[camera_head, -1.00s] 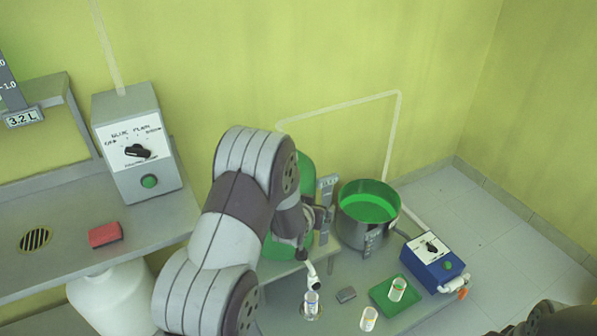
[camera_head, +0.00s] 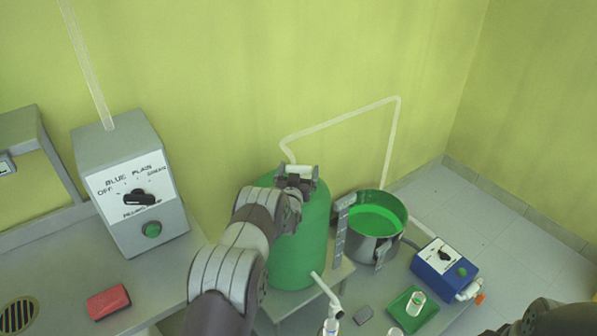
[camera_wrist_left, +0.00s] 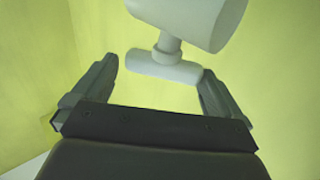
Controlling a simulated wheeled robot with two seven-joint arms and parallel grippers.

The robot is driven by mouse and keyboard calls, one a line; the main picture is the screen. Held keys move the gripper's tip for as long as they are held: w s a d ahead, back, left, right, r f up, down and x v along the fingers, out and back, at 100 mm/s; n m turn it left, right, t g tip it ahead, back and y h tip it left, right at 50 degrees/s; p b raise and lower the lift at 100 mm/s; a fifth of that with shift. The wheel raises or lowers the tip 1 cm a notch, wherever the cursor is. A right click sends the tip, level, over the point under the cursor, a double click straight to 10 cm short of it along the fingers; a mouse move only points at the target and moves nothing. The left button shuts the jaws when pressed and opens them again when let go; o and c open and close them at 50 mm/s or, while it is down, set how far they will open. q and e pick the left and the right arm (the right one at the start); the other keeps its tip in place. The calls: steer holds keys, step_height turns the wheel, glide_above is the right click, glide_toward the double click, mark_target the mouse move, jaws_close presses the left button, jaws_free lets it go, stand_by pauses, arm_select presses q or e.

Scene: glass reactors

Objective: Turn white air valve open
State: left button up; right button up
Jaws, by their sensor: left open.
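The white air valve (camera_head: 298,169) is at the top of the green tank (camera_head: 300,235) in the head view. In the left wrist view, its white T-shaped handle (camera_wrist_left: 165,69) lies crosswise, with a stem and a thick white cylinder behind it. My left gripper (camera_head: 297,174) is at the valve; in the wrist view its open fingers (camera_wrist_left: 158,72) flank the handle's two ends. The right finger appears very close to one end; I cannot tell whether it touches. A small gap shows at the left finger.
A grey selector box (camera_head: 134,190) stands on the left bench, with a red block (camera_head: 108,301) in front. A steel pot (camera_head: 376,247) of green liquid, a blue control box (camera_head: 446,267) and a green tray (camera_head: 402,303) are right of the tank. A clear tube runs along the wall.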

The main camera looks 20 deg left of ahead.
arm_select(q)
steer(key=shift+w+a+f, duration=0.2)
steer(key=shift+a, duration=0.1)
steer(key=shift+d+r, duration=0.1)
steer(key=shift+c, duration=1.2)
steer(key=c, duration=0.5)
steer(key=shift+d+f+n+g+y+b, duration=0.15)
steer(key=shift+n+y+b, duration=0.2)
steer(key=shift+y+b, duration=0.2)
steer(key=shift+d+f+n+g+y+b, duration=0.1)
steer(key=shift+n+g+y+b, duration=0.05)
steer(key=shift+n+y+b, duration=0.3)
steer(key=n+g+y+b, duration=0.1)
steer(key=n+y+b, duration=0.1)
steer(key=b, duration=0.1)
steer(key=n+g+y+b, duration=0.2)
steer(key=y, duration=0.1)
steer(key=n+g+y+b, duration=0.1)
steer(key=g+y+b, duration=0.1)
steer(key=b, duration=0.1)
steer(key=shift+w+d+f+n+y+b, duration=0.1)
steer(key=shift+w+d+n+y+b, duration=0.2)
steer(key=shift+n+b, duration=0.1)
steer(key=shift+n+g+y+b, duration=0.5)
steer(key=shift+g+b, duration=0.2)
steer(key=shift+g, duration=0.2)
steer(key=shift+r+n+g+y+b, duration=0.3)
steer(key=shift+n+g+b, duration=0.1)
steer(key=shift+g+b, duration=0.1)
steer(key=shift+c, duration=0.2)
